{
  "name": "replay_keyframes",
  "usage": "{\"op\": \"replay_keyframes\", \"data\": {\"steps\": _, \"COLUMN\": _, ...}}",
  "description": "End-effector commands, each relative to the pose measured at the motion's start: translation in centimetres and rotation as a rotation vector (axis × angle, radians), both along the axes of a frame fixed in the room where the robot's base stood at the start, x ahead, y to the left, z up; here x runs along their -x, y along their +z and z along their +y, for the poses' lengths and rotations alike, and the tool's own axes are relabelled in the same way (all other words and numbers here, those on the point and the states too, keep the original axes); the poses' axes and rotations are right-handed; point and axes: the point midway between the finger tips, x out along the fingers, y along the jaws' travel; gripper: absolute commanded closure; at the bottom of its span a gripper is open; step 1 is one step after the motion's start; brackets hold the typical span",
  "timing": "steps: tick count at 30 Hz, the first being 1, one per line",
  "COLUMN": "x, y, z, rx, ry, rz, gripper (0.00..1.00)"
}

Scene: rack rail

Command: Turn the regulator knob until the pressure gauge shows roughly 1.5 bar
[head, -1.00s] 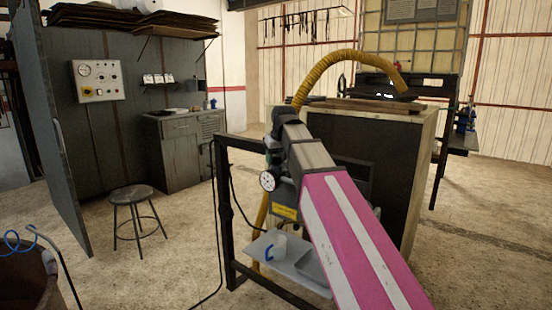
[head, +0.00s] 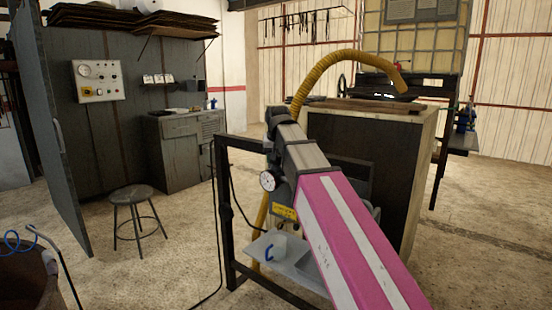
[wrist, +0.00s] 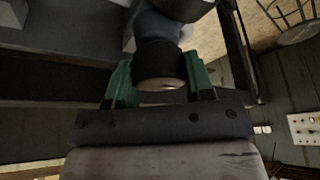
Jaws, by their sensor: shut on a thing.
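The pressure gauge (head: 268,181) is a small round white dial in a dark rim, on the dark frame just left of my arm in the head view. Its needle is too small to read. In the wrist view the regulator knob (wrist: 161,60) is a dark cylinder with a pale end, below a blue-grey body. My gripper (wrist: 158,74) has green fingers on both sides of the knob and is shut on it. In the head view my pink and grey arm hides the knob and the fingers.
A dark upright frame (head: 222,210) with a light shelf (head: 262,247) stands around the gauge. A large wooden-topped cabinet (head: 415,140) is close on the right. A yellow hose (head: 345,57) arches above. A stool (head: 133,195) stands left, with open floor around it.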

Motion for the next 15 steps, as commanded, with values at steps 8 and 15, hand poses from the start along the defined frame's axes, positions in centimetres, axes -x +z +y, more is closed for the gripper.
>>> {"op": "replay_keyframes", "data": {"steps": 8, "x": -0.08, "y": 0.08, "z": 0.04, "rx": -0.001, "ry": 0.001, "rz": -0.002, "gripper": 0.27}}
{"op": "replay_keyframes", "data": {"steps": 15, "x": -0.01, "y": 0.12, "z": 0.02, "rx": -0.001, "ry": 0.001, "rz": -0.001, "gripper": 0.27}}
